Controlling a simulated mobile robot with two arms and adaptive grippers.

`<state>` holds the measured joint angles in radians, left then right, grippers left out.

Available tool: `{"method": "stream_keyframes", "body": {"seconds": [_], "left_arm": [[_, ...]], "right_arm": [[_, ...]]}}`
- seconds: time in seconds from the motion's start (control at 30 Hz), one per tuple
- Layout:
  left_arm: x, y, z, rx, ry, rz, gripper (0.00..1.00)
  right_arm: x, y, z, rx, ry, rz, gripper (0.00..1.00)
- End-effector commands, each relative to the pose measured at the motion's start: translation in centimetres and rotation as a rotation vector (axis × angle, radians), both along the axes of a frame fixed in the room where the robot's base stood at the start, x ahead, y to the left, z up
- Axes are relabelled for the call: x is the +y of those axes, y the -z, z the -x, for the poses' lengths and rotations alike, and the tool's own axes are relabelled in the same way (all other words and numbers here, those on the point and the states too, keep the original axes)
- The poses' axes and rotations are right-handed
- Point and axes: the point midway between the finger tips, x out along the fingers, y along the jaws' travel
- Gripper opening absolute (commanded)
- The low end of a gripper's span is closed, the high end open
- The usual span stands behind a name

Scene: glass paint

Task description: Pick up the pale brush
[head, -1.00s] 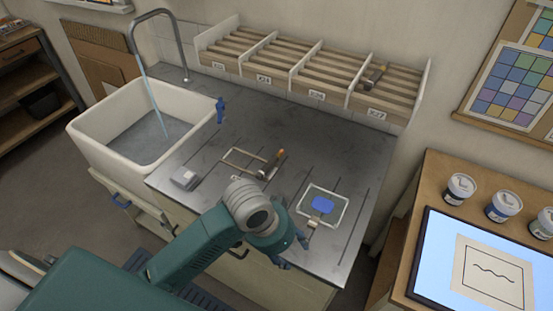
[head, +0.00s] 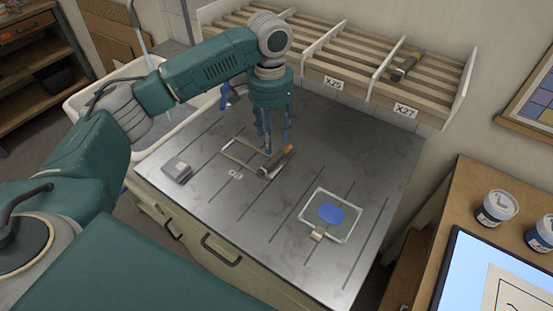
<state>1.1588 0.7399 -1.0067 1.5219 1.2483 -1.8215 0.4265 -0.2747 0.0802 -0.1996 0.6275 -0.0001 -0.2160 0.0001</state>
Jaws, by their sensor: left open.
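My left gripper (head: 272,140) is open and points down over the grey counter, its fingertips close to a flat brush (head: 277,162). I cannot tell whether they touch it. This brush has a dark body and an orange-brown end, and lies at a slant by a pale wooden frame (head: 238,161). Another brush-like tool (head: 408,66) with a brown end lies on the slatted rack. I cannot tell for certain which one is the pale brush. My right gripper is not in view.
A clear-edged tray (head: 347,238) with a blue patch lies on the counter (head: 215,205), a small tan piece at its near edge. A grey block (head: 176,168) lies at left. The slatted rack (head: 355,84) with dividers stands behind. A jar (head: 496,208) stands at right.

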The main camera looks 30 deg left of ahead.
Motion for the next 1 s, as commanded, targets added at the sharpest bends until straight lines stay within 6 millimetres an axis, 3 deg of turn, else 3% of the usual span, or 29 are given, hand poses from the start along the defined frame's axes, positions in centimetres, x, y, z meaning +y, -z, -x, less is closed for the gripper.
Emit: {"method": "stream_keyframes", "body": {"seconds": [0.2,0.33,0.47,0.73,1.0], "left_arm": [[0.0,3.3,0.1,0.003,0.000,-0.002,0.49],[0.0,4.6,0.1,0.001,0.001,0.000,0.49],[0.0,5.5,0.2,0.002,0.002,-0.001,0.49],[-0.2,9.3,0.4,0.001,0.002,-0.001,0.49],[-0.2,10.1,0.3,-0.002,0.003,-0.001,0.49]], "right_arm": [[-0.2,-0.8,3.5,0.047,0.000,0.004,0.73],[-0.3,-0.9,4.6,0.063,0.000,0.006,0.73],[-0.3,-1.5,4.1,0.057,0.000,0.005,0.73],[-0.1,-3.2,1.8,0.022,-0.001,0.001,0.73],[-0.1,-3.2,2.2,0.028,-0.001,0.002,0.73]]}}
